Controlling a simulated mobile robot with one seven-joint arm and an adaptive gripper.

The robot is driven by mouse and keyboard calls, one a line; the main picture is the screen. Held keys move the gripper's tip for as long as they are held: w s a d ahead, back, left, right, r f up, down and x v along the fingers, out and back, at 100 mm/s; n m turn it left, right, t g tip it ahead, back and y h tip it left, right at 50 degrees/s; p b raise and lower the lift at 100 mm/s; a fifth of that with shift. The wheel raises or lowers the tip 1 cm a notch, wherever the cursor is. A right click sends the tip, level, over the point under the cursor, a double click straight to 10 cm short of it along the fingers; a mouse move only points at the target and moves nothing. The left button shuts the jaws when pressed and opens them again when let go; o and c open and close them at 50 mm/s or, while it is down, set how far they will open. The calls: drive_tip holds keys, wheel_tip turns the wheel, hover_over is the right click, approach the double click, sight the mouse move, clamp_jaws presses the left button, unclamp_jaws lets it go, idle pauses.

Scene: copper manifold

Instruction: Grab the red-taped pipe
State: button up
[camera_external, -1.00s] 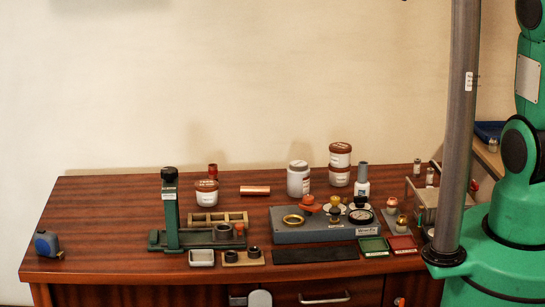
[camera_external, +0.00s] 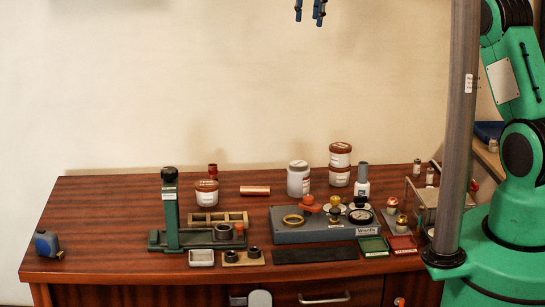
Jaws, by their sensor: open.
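My gripper (camera_external: 309,15) shows at the top edge, its blue-and-dark fingers apart and empty, high above the table. A short copper-coloured pipe (camera_external: 255,190) lies on its side on the back middle of the wooden table (camera_external: 110,215), well below the gripper. A small dark-red upright cylinder (camera_external: 213,171) stands behind a white tub with a brown lid (camera_external: 206,192). Red tape cannot be made out clearly on either piece at this size. The gripper touches nothing.
A green press-like stand (camera_external: 171,212), a wooden rack (camera_external: 215,217) and a grey fixture block (camera_external: 313,229) stand near the front. A white jar (camera_external: 298,179) and stacked tubs (camera_external: 340,164) stand right of the pipe. The left of the table is mostly clear.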

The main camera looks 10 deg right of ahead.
drive_tip(key=w+a+f+g, duration=0.1)
drive_tip(key=w+a+f, duration=0.2)
drive_tip(key=a+f, duration=0.45)
drive_tip(key=w+a+f, duration=0.3)
drive_tip(key=a+f, duration=0.4)
drive_tip(key=f, duration=0.1)
drive_tip(key=g, duration=0.1)
hover_over(213, 174)
drive_tip(key=w, duration=0.2)
wheel_tip(213, 174, down, 20)
drive_tip(key=shift+f+h, duration=0.15)
drive_tip(key=shift+h, duration=0.25)
drive_tip(key=shift+f, duration=0.1)
wheel_tip(213, 174, down, 8)
drive_tip(key=shift+f+b, duration=0.2)
drive_tip(key=shift+b, duration=0.85)
drive_tip(key=shift+s+f+b, duration=0.15)
drive_tip(key=shift+f+b, duration=0.25)
drive_tip(key=shift+f, duration=0.9)
drive_tip(key=shift+s+f+b, duration=0.1)
drive_tip(key=shift+f+b, duration=0.3)
drive_tip(key=shift+f, duration=0.9)
